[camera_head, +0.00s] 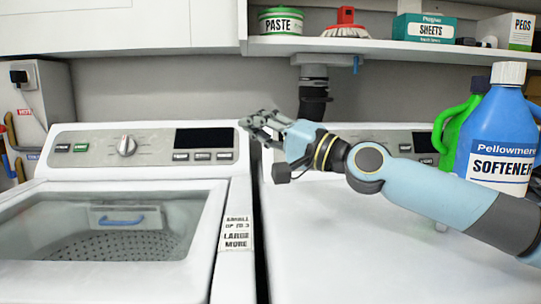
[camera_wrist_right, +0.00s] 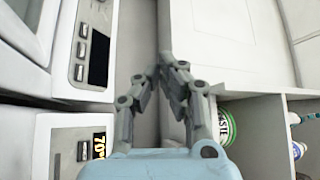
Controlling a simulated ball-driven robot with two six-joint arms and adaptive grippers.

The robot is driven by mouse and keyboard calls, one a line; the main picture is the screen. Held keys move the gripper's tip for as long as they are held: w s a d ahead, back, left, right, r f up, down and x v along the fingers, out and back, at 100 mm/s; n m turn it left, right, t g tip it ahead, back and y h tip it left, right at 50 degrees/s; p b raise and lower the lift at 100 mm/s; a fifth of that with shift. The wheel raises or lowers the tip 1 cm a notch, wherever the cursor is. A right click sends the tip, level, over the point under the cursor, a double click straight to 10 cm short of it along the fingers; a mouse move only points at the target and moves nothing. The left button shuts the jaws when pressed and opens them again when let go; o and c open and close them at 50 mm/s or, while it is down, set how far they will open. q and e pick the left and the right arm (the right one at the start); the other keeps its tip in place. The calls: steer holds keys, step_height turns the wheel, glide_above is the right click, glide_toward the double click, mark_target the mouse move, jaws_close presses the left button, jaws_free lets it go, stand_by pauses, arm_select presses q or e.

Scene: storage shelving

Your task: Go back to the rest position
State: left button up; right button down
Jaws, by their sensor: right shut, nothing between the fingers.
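My right arm comes in from the right in the head view. My right gripper (camera_head: 254,125) is in front of the washer's control panel edge, over the gap between the two white machines, and looks shut and empty. In the right wrist view the fingertips of the right gripper (camera_wrist_right: 157,72) come together with nothing between them. My left gripper is not in view.
A washer (camera_head: 230,200) with a glass lid stands at left. A shelf (camera_head: 400,50) above holds a paste tub (camera_head: 281,22), a red-topped brush (camera_head: 345,24) and boxes.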

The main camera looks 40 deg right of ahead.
steer(key=s+d+f+b, duration=0.1)
steer(key=d+f+b, duration=0.1)
steer(key=b, duration=0.1)
steer(key=shift+s+d+f, duration=0.15)
steer(key=shift+s+f, duration=0.05)
steer(key=shift+s, duration=0.15)
steer(key=shift+r, duration=0.1)
